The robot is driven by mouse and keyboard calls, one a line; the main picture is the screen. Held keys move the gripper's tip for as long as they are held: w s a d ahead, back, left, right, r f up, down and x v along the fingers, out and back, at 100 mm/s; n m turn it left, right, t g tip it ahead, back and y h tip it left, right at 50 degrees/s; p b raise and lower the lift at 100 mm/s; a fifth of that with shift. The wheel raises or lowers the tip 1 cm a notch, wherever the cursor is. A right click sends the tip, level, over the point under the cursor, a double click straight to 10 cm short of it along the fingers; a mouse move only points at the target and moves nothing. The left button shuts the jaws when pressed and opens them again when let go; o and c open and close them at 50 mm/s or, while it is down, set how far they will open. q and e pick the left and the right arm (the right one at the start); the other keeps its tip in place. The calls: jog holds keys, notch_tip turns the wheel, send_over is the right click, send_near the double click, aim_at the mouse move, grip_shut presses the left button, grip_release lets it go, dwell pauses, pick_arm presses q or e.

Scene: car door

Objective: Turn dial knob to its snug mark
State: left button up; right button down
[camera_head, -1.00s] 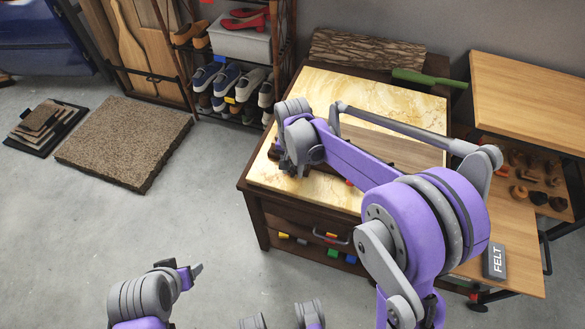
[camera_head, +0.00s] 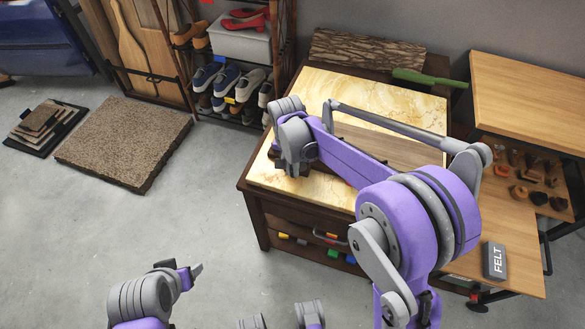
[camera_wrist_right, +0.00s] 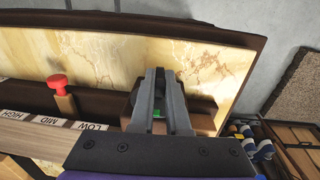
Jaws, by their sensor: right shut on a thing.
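My right gripper (camera_wrist_right: 161,98) is over a dark brown block on the marble-topped workbench. Its fingers are shut on a dark, rounded thing (camera_wrist_right: 157,84) that looks like the dial knob, mostly hidden behind them. A small green patch (camera_wrist_right: 158,113) shows between the fingers. No snug mark can be read. In the head view the right gripper (camera_head: 291,164) is at the bench's left part, and the arm hides most of the device. My left gripper (camera_head: 190,274) is low at the left, away from the bench; its finger opening is unclear.
A red knob (camera_wrist_right: 58,83) on a wooden post stands beside a strip labelled HIGH, MID, LOW (camera_wrist_right: 55,124). The marble top (camera_head: 335,88) has clear room behind the arm. A bark slab (camera_head: 365,48) and a green-handled tool (camera_head: 428,78) lie at the back.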

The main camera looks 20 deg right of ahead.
jog(key=g+h, duration=0.1)
jog(key=g+h+b, duration=0.1)
jog(key=h, duration=0.1)
jog(key=shift+w+a+f, duration=0.15)
jog(key=shift+a, duration=0.1)
jog(key=shift+a+g+h+b, duration=0.1)
jog(key=shift+g+h+b, duration=0.8)
jog(key=shift+h, duration=0.5)
jog(key=c, duration=0.9)
grip_release()
jog(key=shift+w, duration=0.1)
jog(key=p+v, duration=0.1)
jog(key=v, duration=0.9)
jog(key=shift+w+a+r, duration=0.2)
jog(key=shift+a, duration=0.1)
